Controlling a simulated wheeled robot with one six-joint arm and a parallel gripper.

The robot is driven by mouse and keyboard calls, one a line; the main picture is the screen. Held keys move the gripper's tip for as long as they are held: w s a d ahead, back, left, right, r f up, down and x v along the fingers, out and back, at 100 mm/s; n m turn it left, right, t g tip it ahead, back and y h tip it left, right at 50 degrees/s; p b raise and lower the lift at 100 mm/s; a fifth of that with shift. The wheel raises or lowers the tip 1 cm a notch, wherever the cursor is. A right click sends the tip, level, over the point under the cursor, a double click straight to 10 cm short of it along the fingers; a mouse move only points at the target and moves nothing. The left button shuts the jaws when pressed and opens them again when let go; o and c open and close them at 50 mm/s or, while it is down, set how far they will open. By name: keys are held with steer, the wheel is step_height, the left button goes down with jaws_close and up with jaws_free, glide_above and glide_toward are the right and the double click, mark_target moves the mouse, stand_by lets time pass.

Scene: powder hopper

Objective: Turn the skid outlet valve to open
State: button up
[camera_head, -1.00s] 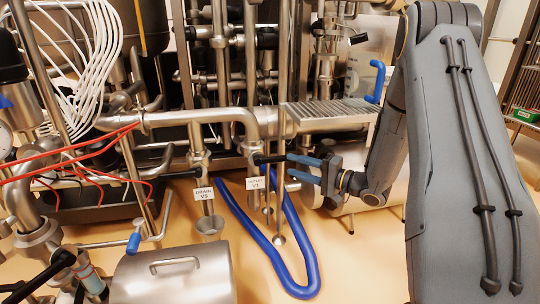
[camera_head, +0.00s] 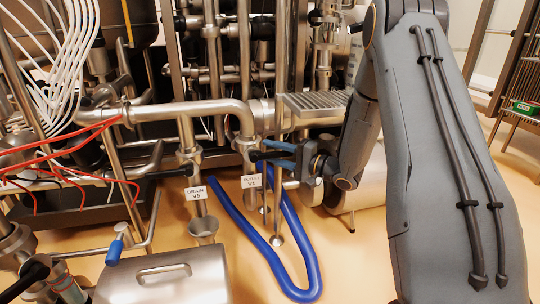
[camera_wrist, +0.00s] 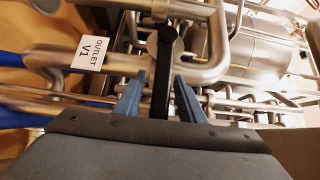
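The outlet valve V1 has a black lever handle (camera_head: 257,155) that sticks out to the right from the vertical pipe in the head view. Its white tag "OUTLET V1" (camera_head: 251,181) hangs just below. In the wrist view the black handle (camera_wrist: 161,85) runs between the two blue fingers of my gripper (camera_wrist: 160,92), and the tag (camera_wrist: 90,52) is at left. The fingers are apart, with a gap visible on each side of the handle. In the head view my gripper (camera_head: 279,153) reaches in from the right, its fingers alongside the handle.
The drain valve V5, with its tag (camera_head: 197,193), stands left of the outlet valve. A blue hose (camera_head: 252,239) loops over the floor below. A steel box with a handle (camera_head: 150,283) is at the front left. Pipes crowd close around the valve; open floor lies in front.

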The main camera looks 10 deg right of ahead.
steer(key=shift+w+a, duration=0.25)
jaws_close()
